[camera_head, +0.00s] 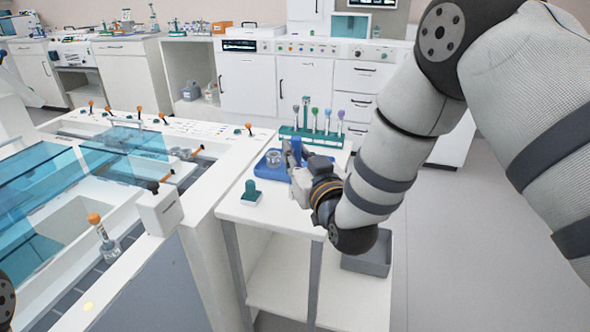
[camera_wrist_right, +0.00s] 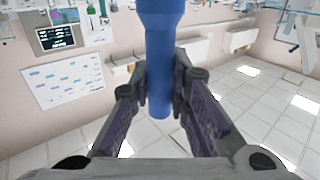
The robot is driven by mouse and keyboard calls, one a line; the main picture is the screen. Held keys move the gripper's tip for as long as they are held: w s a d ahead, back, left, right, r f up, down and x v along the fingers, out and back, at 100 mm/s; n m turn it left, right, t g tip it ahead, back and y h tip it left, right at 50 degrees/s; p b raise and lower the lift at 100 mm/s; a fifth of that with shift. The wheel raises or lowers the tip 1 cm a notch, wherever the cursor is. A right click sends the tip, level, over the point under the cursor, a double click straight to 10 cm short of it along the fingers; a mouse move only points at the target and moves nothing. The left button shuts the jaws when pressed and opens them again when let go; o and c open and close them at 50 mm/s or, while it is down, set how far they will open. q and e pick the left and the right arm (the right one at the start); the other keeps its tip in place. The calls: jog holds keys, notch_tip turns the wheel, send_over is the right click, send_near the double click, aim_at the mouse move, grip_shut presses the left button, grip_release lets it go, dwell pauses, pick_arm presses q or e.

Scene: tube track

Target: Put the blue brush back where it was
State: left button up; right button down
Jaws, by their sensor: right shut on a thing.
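My right gripper (camera_head: 293,157) is over the small white side table. It is shut on the blue brush (camera_head: 296,147). In the right wrist view the blue handle (camera_wrist_right: 162,60) runs upright between the two fingers (camera_wrist_right: 160,95), its lower end just below the fingertips and its upper end out of the picture. Behind the gripper, a teal rack (camera_head: 312,137) holds several upright brushes with coloured tops, green and purple among them. The gripper and brush stand in front of the rack's left part and partly cover it. My left gripper is not in view.
A blue tray (camera_head: 264,170) with a clear glass jar (camera_head: 274,158) lies beside the right gripper. A green-knobbed block (camera_head: 251,194) stands near the table's front left. A grey bin (camera_head: 370,262) sits lower right. A large white machine (camera_head: 190,205) borders the table on the left.

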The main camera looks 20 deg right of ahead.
jog(key=shift+f, duration=1.8)
jog(key=c, duration=1.5)
grip_release()
jog(key=shift+c, duration=0.2)
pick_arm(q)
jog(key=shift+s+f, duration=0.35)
pick_arm(e)
jog(key=shift+r, duration=0.1)
